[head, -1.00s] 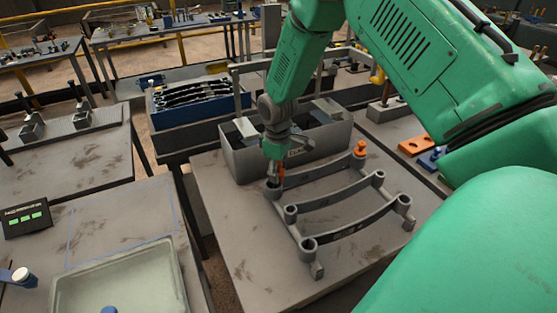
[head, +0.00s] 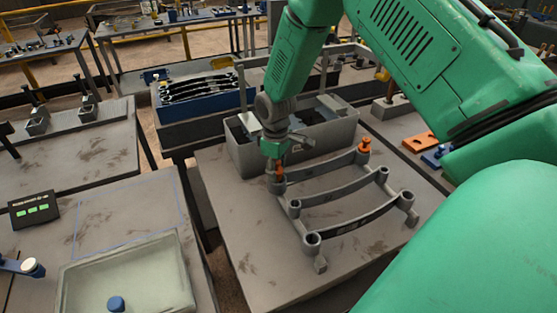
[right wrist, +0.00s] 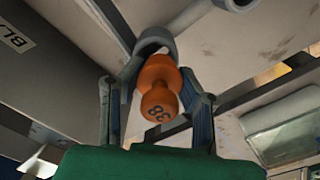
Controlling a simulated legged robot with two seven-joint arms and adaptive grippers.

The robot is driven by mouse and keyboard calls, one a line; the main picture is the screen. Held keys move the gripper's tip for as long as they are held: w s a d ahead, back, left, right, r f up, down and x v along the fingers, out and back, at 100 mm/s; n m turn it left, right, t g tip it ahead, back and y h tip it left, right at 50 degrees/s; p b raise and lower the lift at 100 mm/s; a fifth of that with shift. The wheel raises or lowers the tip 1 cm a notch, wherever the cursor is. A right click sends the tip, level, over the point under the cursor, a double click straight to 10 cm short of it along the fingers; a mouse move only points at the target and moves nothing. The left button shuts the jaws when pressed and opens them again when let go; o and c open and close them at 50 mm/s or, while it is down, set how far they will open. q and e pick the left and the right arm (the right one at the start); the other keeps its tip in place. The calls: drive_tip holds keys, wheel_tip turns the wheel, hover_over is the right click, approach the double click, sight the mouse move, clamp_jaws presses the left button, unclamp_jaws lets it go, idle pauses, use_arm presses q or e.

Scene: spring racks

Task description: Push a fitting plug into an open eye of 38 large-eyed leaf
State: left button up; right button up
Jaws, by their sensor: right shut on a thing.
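Three dark curved leaves lie on the bench. The far leaf (head: 325,168) has an orange plug (head: 364,145) standing in its right eye. My right gripper (head: 276,165) is at its left eye (head: 277,187), shut on another orange plug (head: 281,174). In the right wrist view this plug (right wrist: 158,88), marked 38, is between the fingers of my gripper (right wrist: 160,95), its far end at the grey eye ring (right wrist: 152,38). How deep it sits is hidden. The middle leaf (head: 340,192) and near leaf (head: 360,221) have open eyes. My left gripper is out of view.
A grey bin (head: 240,160) stands close behind the leaves. A blue crate (head: 200,108) with more leaves is behind it. Orange and blue blocks (head: 418,144) lie at right. A shallow tray (head: 75,292) is at front left. The bench front is clear.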

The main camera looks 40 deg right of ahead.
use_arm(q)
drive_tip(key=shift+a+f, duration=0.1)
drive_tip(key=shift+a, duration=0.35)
use_arm(e)
drive_tip(key=shift+a+r, duration=0.15)
drive_tip(key=shift+a, duration=0.2)
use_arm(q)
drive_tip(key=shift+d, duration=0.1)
use_arm(e)
drive_tip(key=shift+d+f, duration=0.35)
drive_tip(key=shift+d, duration=0.1)
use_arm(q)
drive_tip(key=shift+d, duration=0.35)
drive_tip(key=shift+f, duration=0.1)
use_arm(e)
drive_tip(key=shift+a+f, duration=0.1)
drive_tip(key=shift+a, duration=0.05)
drive_tip(key=o, duration=1.1)
drive_tip(key=shift+a, duration=0.1)
drive_tip(key=shift+c, duration=0.2)
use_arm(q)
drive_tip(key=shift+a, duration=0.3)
use_arm(e)
drive_tip(key=shift+a, duration=0.1)
drive_tip(key=o, duration=0.5)
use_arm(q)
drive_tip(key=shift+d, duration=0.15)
use_arm(e)
drive_tip(key=shift+d, duration=0.2)
